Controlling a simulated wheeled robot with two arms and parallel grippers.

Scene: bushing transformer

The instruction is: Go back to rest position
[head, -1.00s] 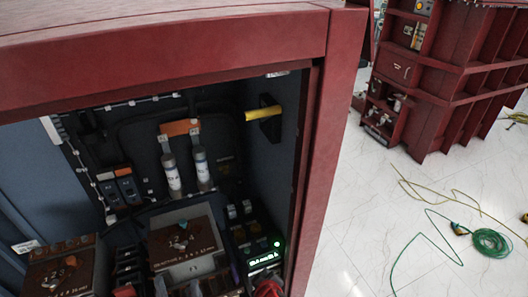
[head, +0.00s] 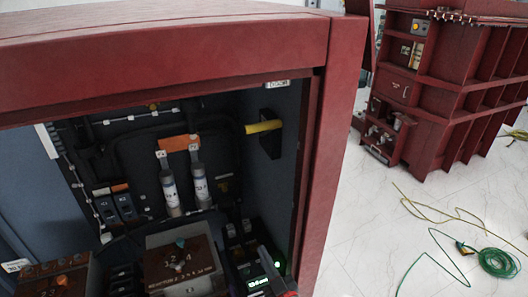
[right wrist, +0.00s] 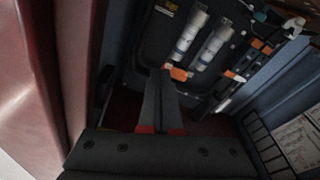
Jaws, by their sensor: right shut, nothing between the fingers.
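My right gripper (head: 266,256) shows at the bottom of the head view, dark with a red part, inside the lower right of the open red cabinet (head: 335,130). In the right wrist view its two dark fingers (right wrist: 158,85) lie together, shut and empty. They point at the cabinet's inside, with an orange block (right wrist: 178,73) and two silver cylinders (right wrist: 203,40) beyond the tips. I cannot tell how far the tips are from these. My left gripper is not in view.
A yellow handle (head: 264,127) sticks out from the cabinet's right inner wall. A brown-topped box (head: 180,262) stands low inside. A red cabinet wall (right wrist: 75,60) lies close on the left in the wrist view. Outside, green cable (head: 497,262) lies on the white floor.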

